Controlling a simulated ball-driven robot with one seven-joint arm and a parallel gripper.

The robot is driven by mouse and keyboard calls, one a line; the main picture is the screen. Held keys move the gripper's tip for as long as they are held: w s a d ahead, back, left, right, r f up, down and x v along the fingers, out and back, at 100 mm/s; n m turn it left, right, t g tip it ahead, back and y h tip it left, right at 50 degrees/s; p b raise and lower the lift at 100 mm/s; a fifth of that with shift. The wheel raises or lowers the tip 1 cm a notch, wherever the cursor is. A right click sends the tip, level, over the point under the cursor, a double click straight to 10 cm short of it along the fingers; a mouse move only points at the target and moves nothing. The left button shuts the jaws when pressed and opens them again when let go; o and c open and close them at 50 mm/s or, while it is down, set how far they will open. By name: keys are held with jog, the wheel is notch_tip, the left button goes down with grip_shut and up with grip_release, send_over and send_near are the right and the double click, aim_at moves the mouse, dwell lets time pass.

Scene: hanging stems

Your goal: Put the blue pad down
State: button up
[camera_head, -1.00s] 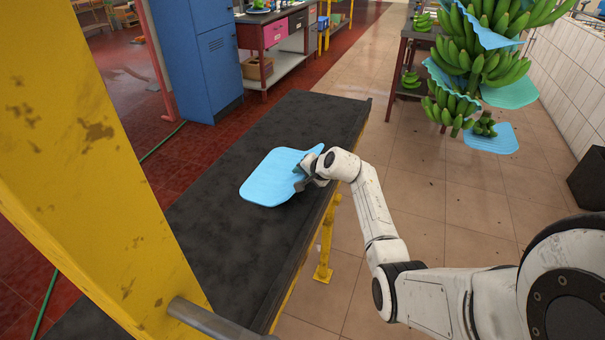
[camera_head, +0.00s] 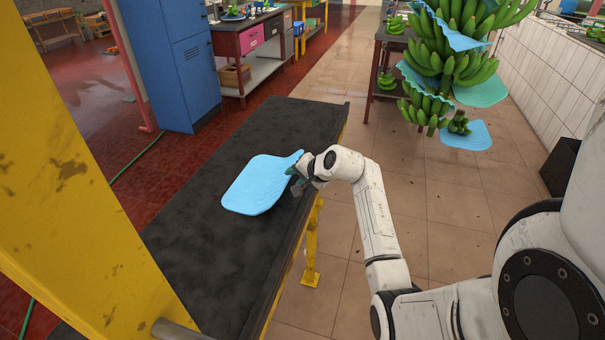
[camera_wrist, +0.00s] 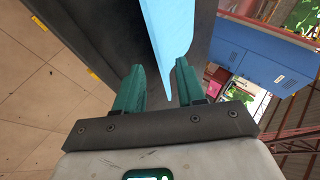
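The blue pad (camera_head: 260,184) lies on the black tabletop (camera_head: 200,244), near its right edge in the head view. Its upper right corner narrows and looks slightly raised. My gripper (camera_head: 294,179) is beside the pad's right end, just over the table edge. In the wrist view, the green fingers (camera_wrist: 158,84) stand apart. The pad (camera_wrist: 169,35) reaches between them as a narrow tip, with gaps visible on both sides. Whether the pad touches a finger is hard to tell.
A yellow post (camera_head: 65,165) stands close on the left. A blue cabinet (camera_head: 175,65) is behind the table. Hanging green bananas (camera_head: 450,65) with blue pads are at upper right. Tiled floor (camera_head: 440,210) is open right of the table.

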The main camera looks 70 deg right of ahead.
jog(key=w+a+r+m+t+h, duration=0.1)
jog(key=w+a+r+m+t, duration=0.3)
jog(key=r, duration=0.3)
jog(key=w+a+r+m+t+h, duration=0.1)
jog(key=w+a+r+m+t, duration=0.2)
jog(key=a+r, duration=0.4)
jog(key=s+a+r+m+h, duration=0.2)
jog(key=s+r+m+h, duration=0.55)
jog(key=m, duration=1.25)
jog(key=s+a+f+m+g+y, duration=0.2)
jog(key=s+f+m+g, duration=0.15)
jog(key=f+m, duration=0.6)
jog(key=s+a+f+m+g+y, duration=0.1)
jog(key=s+a+f+m+g, duration=0.3)
jog(key=f+m, duration=0.55)
jog(key=s+a+f+m+g+y, duration=0.3)
jog(key=s+a+f+y, duration=0.2)
jog(key=a, duration=0.4)
jog(key=s+a+f+m+g+y, duration=0.4)
jog(key=s+a+f+y, duration=0.1)
jog(key=a, duration=0.4)
notch_tip(320, 180, down, 2)
jog(key=shift+s+f, duration=0.2)
jog(key=shift+s, duration=0.3)
jog(key=shift+y, duration=0.25)
